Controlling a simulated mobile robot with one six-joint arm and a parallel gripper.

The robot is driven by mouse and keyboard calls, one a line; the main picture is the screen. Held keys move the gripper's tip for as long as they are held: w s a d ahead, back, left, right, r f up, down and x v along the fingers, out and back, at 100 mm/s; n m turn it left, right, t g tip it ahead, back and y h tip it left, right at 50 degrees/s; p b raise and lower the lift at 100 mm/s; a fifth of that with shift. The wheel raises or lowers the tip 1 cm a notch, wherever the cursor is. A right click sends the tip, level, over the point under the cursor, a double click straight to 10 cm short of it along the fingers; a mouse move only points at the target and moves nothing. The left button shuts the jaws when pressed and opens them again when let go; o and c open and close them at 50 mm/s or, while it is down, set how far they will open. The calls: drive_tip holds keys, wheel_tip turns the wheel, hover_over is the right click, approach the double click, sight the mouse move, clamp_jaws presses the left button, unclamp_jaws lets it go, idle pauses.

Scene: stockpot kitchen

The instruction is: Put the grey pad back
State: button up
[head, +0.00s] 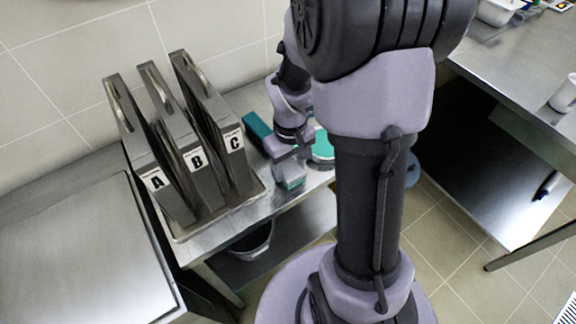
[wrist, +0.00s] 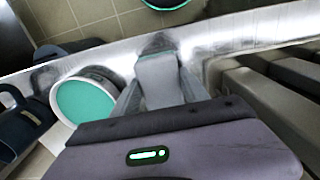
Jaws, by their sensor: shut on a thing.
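My gripper (head: 288,165) is over the steel side table, right of the slabs. It is shut on a grey pad (wrist: 158,80), which shows between the two fingers in the wrist view. In the head view the gripper hides most of the pad. A grey and teal end (head: 292,183) shows just below the fingers. I cannot tell whether the pad touches the table (head: 215,245).
Three upright steel slabs marked A (head: 155,182), B (head: 195,160) and C (head: 234,142) stand close on the left in a shallow tray (head: 190,234). A dark bucket (head: 252,242) is on the lower shelf. A steel counter (head: 75,255) is at left. A white cup (head: 564,94) stands at right.

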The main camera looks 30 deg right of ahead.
sight(290, 167)
drive_tip(key=o, duration=1.4)
drive_tip(key=shift+o, duration=0.2)
drive_tip(key=a+r+m+t+p, duration=0.1)
drive_tip(key=a+r+p, duration=0.15)
drive_tip(key=r, duration=0.55)
drive_tip(key=a+r+p, duration=0.1)
drive_tip(key=r+p, duration=0.2)
drive_tip(key=r, duration=0.6)
drive_tip(key=s+a+r+m+t+y, duration=0.2)
drive_tip(key=s+a+r+m+t, duration=0.1)
drive_tip(key=s+a+r, duration=0.6)
drive_tip(key=shift+s+a+m+t, duration=0.4)
drive_tip(key=shift+s+a+t, duration=0.55)
drive_tip(key=shift+a, duration=0.1)
